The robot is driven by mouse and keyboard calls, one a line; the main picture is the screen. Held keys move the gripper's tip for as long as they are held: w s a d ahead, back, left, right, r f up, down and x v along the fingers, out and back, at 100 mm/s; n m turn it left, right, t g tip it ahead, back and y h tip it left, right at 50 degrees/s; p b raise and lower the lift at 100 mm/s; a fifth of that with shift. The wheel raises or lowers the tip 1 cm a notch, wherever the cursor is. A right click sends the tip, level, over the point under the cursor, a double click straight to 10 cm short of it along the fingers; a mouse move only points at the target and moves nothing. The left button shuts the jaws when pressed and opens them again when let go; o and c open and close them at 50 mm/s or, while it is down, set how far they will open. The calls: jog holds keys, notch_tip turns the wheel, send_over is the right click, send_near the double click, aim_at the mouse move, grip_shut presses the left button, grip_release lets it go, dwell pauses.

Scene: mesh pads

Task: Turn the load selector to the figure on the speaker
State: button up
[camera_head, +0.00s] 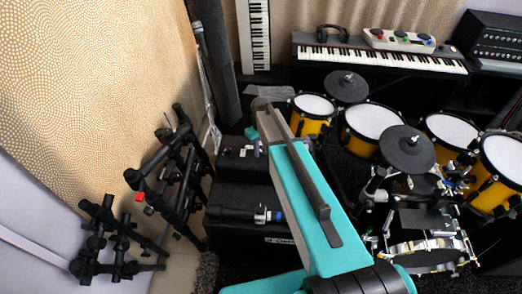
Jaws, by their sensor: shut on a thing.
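My arm reaches away from the bottom middle. My gripper (253,141), small and partly hidden, shows as teal parts at the black box (229,166) on top of the speaker (237,232). It is shut on what appears to be the load selector, which is too small and covered to make out. Small pale fittings show on the front of the box. The selector's pointing direction and the figure on the speaker cannot be read from here. Pale lettering on the speaker's front is partly covered by my arm.
Black stands (175,180) are on the left by the patterned wall. A yellow drum kit (373,122) with black cymbals is close on the right. A keyboard (380,57) with headphones and a knobbed device stands behind.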

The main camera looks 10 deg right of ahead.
aim_at(261, 151)
jog(key=n, duration=0.5)
jog(key=shift+b, duration=0.3)
jog(key=o, duration=1)
jog(key=shift+o, duration=0.2)
jog(key=shift+r, duration=0.1)
notch_tip(261, 151, up, 14)
jog(key=b, duration=0.1)
dwell(0.4)
dwell(0.5)
